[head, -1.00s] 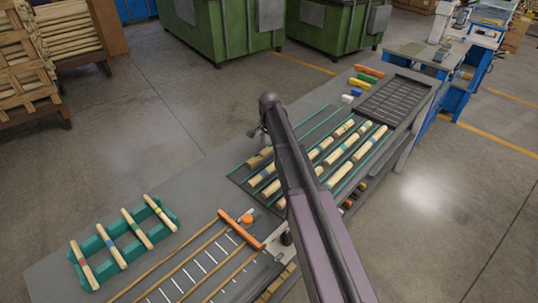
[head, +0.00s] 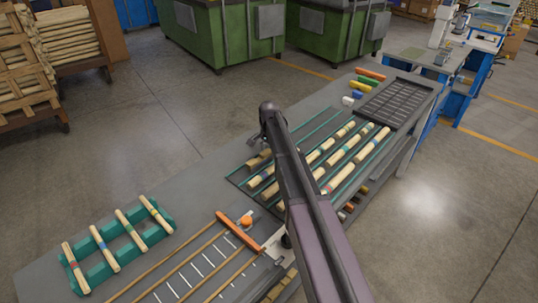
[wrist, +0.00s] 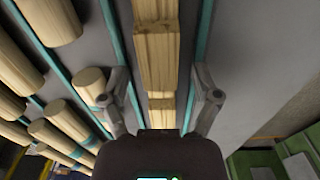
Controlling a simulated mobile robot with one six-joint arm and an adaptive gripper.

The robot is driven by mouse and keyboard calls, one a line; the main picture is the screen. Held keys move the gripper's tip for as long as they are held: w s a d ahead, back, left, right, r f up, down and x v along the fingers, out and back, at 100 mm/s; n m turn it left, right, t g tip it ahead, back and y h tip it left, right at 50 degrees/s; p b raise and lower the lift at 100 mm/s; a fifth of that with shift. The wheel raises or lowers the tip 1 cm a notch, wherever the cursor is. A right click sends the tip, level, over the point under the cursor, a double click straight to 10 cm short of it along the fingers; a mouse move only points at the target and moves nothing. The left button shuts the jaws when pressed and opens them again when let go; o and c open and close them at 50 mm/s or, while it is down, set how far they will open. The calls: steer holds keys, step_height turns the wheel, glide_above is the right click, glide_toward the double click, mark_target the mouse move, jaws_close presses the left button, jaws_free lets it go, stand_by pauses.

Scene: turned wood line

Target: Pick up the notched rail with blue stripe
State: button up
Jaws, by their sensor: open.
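A pale square-section notched rail (wrist: 157,50) lies lengthwise in a grey lane between teal dividers in the wrist view. Its notches show, but no blue stripe is visible on it there. My gripper (wrist: 160,90) is open, with one finger on each side of the rail, over the dividers. I cannot tell whether the fingers touch anything. In the head view, a square-looking wooden piece (head: 258,161) shows at the left of the lanes. My arm hides much of that area and most of the gripper.
Several round dowels (head: 355,155) lie in the neighbouring lanes. A teal rack (head: 104,257) with striped dowels stands at the bench's left. A dark slotted tray (head: 393,99) and coloured blocks (head: 357,85) are at the far end. Bare bench (head: 190,190) lies left of the lanes.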

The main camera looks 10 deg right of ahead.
mark_target(269, 150)
jaws_close()
steer(key=shift+r, duration=0.2)
stand_by(0.4)
step_height(269, 150, up, 3)
steer(key=p, duration=0.3)
steer(key=shift+f, duration=0.1)
steer(key=s+a, duration=0.1)
steer(key=s, duration=0.4)
steer(key=s+a+r+p, duration=0.1)
steer(key=s+a, duration=0.1)
steer(key=s, duration=0.3)
steer(key=s+a+p, duration=0.1)
steer(key=s+a, duration=0.1)
steer(key=s, duration=0.3)
steer(key=shift+s+r, duration=0.15)
steer(key=shift+r, duration=0.25)
